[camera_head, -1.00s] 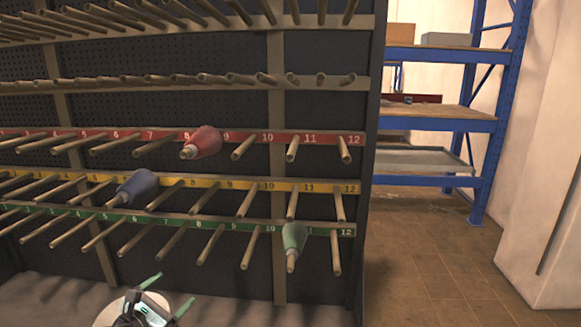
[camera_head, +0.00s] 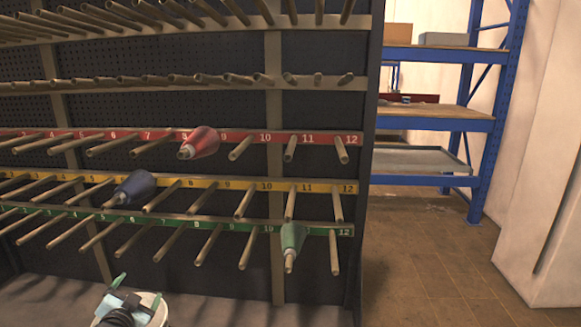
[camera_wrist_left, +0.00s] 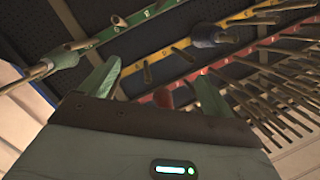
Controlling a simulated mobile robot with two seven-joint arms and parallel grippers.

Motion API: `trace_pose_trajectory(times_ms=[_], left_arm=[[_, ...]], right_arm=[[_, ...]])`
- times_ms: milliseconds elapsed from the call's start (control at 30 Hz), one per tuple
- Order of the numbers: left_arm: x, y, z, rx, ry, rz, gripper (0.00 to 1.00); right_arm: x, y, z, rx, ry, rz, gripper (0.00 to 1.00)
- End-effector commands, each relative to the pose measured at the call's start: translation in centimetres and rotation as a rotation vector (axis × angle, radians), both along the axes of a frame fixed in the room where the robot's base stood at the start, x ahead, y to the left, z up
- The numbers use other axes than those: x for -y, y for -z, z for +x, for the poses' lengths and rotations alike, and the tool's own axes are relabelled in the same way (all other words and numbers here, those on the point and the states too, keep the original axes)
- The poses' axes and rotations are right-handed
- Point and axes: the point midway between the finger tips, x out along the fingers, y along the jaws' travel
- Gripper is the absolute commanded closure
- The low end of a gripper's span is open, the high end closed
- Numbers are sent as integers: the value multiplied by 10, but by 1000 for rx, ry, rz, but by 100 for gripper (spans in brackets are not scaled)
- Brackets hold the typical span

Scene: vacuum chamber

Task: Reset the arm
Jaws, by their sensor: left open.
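My left gripper (camera_head: 136,292) is low at the left in the head view, in front of the rack's lower part. Its two green fingers are apart and I see nothing held. In the left wrist view the fingers (camera_wrist_left: 155,88) also stand apart, with pegs and coloured strips beyond them. The red cone (camera_head: 203,142) sits on a red-strip peg near 8. The blue cone (camera_head: 137,187) sits on a yellow-strip peg at the left. The green cone (camera_head: 292,238) sits on a green-strip peg near 11. My right gripper is not in view.
The dark peg rack (camera_head: 317,232) with several rows of pegs sticking out fills the left and middle. A blue shelf unit (camera_head: 489,130) stands behind at the right. The tiled floor (camera_head: 430,270) right of the rack is clear.

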Motion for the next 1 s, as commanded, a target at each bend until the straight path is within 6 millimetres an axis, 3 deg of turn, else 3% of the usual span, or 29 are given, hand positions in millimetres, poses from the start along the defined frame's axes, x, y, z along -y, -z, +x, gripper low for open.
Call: trace_pose_trajectory(times_ms=[167, 467, 667, 800, 1000], left_arm=[[4, 16, -3, -49, -40, -303, 12], [48, 97, -74, -168, 2, -337, 12], [88, 157, -153, -279, 29, -385, 12], [118, 193, -226, -368, 41, -434, 12], [155, 222, -332, -488, 39, -510, 12]], right_arm=[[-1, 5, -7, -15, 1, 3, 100], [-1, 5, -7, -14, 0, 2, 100], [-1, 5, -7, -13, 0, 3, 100], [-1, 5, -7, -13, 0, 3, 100], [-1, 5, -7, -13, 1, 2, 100]])
